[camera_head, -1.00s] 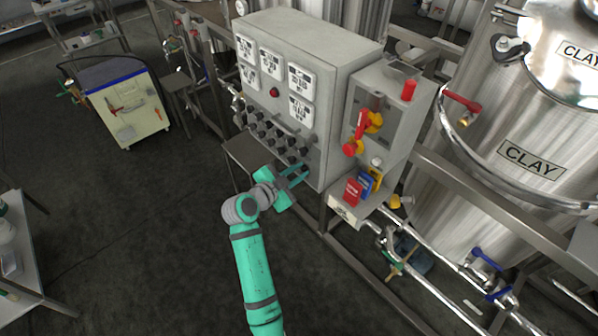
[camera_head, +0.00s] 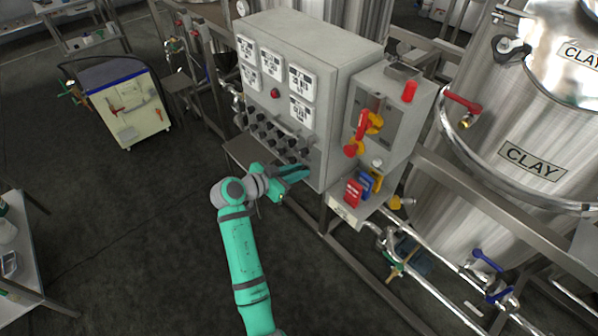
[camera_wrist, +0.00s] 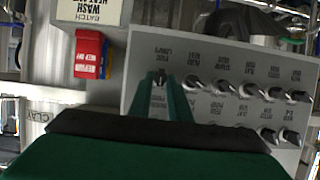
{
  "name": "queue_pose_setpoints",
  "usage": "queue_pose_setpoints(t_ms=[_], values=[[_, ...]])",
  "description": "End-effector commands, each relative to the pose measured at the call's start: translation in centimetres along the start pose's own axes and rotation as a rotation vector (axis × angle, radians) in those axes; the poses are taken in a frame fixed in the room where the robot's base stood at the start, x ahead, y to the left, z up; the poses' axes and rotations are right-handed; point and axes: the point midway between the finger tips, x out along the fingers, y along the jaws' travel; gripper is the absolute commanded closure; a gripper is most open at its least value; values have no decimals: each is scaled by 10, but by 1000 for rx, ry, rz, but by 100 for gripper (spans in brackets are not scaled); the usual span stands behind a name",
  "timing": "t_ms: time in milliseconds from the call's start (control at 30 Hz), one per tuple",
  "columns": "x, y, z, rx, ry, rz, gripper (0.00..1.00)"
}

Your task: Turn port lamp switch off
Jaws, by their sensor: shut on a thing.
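The grey control panel (camera_head: 335,75) carries two rows of dark rotary switches on its lower front face. In the wrist view, which is upside down, the panel (camera_wrist: 225,68) shows these switches with small labels. My gripper (camera_wrist: 163,90) is shut on the end switch (camera_wrist: 160,77) of one row; its label seems to read as port lamps. The fingers hide most of that switch, so I cannot tell its setting. In the head view, my gripper (camera_head: 302,172) is at the lower right corner of the panel face, and the held switch is hidden.
Neighbouring switches (camera_wrist: 193,85) sit close beside the fingers. Right of the panel are a red and yellow handle (camera_head: 362,128) and red, blue and yellow tags (camera_head: 354,192). A steel clay tank (camera_head: 500,200) stands at right.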

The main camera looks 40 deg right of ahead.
Motion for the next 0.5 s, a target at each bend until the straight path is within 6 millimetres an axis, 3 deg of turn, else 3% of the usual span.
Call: queue_pose_setpoints(t_ms=[500], values=[[0,-6,1,-384,-1,160,100]])
